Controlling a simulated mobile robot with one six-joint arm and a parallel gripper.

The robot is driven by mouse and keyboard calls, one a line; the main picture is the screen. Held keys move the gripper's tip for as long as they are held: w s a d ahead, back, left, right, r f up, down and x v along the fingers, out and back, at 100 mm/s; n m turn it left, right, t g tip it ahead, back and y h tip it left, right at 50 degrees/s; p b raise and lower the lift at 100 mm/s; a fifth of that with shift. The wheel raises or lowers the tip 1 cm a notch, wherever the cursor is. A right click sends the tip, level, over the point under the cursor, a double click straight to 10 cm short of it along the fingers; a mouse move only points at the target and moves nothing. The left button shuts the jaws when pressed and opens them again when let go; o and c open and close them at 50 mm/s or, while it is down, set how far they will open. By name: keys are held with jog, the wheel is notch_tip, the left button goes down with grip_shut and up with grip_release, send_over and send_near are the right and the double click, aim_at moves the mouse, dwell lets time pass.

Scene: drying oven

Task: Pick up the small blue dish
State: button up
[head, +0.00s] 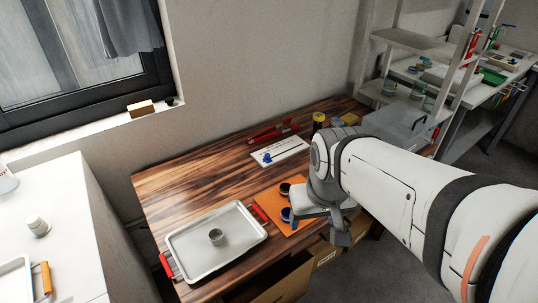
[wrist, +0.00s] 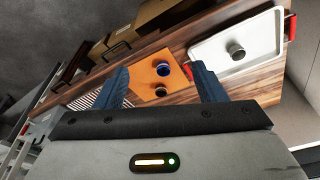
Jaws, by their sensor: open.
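The small blue dish (head: 286,214) is round with a dark inside and sits on the orange mat (head: 268,202) on the wooden table. It also shows in the wrist view (wrist: 164,69). A second small dark dish (head: 285,188) with a brownish inside stands on the same mat, and in the wrist view it is (wrist: 161,90) nearer to my gripper's body. My gripper (wrist: 160,70) is open and empty, with its blue fingers apart. In the wrist view both dishes appear between the fingers. In the head view my gripper (head: 328,222) is just right of the mat, hiding part of its edge.
A pale tray (head: 187,245) with red handles holds a grey cup (head: 217,237) left of the mat. A white board (head: 290,147) with a blue knob lies behind. The wood at the left back is clear.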

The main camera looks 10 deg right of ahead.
jog(key=w+f+n+b, duration=0.35)
jog(key=w+f, duration=0.45)
jog(key=w, duration=0.4)
jog(key=n+g+b, duration=0.1)
jog(key=n+b, duration=0.1)
jog(key=b, duration=0.1)
send_near(288, 212)
jog(key=s, duration=0.1)
jog(key=shift+m+y, duration=0.25)
jog(key=shift+y, duration=0.05)
jog(key=f, duration=0.7)
jog(key=shift+w+a+f, duration=0.15)
jog(key=shift+w, duration=0.1)
jog(key=c, duration=1)
